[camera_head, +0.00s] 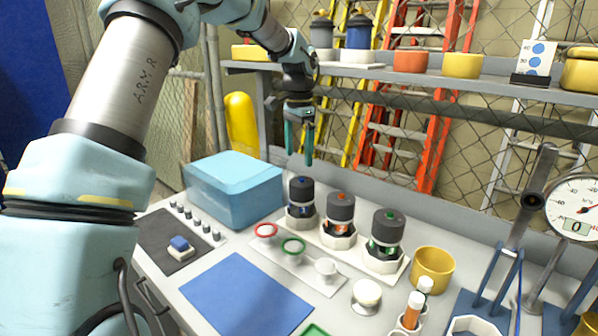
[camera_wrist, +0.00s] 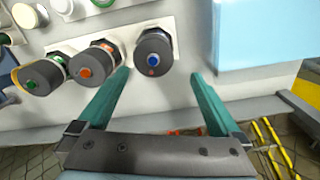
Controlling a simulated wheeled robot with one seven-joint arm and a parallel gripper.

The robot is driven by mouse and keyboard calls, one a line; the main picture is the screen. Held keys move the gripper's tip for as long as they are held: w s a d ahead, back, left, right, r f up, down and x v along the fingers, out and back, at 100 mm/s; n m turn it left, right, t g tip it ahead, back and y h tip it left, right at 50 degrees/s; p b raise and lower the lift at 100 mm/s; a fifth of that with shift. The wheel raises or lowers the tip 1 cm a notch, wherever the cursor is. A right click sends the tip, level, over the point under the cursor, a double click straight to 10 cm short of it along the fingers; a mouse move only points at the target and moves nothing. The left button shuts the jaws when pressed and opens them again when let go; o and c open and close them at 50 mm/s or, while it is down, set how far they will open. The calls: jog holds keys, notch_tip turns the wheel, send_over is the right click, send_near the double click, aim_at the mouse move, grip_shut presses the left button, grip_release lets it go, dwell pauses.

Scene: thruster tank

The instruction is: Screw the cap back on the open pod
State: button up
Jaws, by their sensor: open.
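Three pods stand in a row in white octagonal holders, all with dark tops: a blue-dotted pod (camera_head: 301,195), an orange-dotted pod (camera_head: 340,210) and a green-dotted pod (camera_head: 387,230). I cannot tell which pod is open. A white strip in front carries a red ring (camera_head: 266,230), a green ring (camera_head: 293,246) and a small white piece (camera_head: 326,268); whether any is a cap is unclear. My gripper (camera_head: 299,150) is open and empty, pointing down above the blue-dotted pod. In the wrist view, the blue-dotted pod (camera_wrist: 153,54) shows between and beyond the fingertips (camera_wrist: 160,74).
A light-blue box (camera_head: 235,190) stands left of the pods. A yellow cup (camera_head: 432,270) and a cream knob (camera_head: 366,293) stand to the right. A shelf (camera_head: 400,74) with pots runs behind and above. A blue mat (camera_head: 245,296) lies bare in front.

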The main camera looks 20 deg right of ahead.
aim_at(300, 183)
jog(key=shift+r, duration=0.25)
jog(key=n+b, duration=0.2)
jog(key=b, duration=0.1)
jog(key=n+b, duration=0.1)
jog(key=b, duration=0.1)
jog(key=shift+s+f, duration=0.25)
jog(key=shift+s, duration=0.15)
jog(key=n+b, duration=0.2)
jog(key=n, duration=0.1)
jog(key=shift+s+r+b, duration=0.3)
jog(key=shift+s+r, duration=0.05)
jog(key=shift+s, duration=0.05)
notch_tip(300, 183, down, 10)
jog(key=shift+a+f+p, duration=0.1)
jog(key=shift+f+p, duration=0.1)
jog(key=shift+p, duration=0.85)
jog(key=shift+c, duration=0.2)
jog(key=c, duration=0.9)
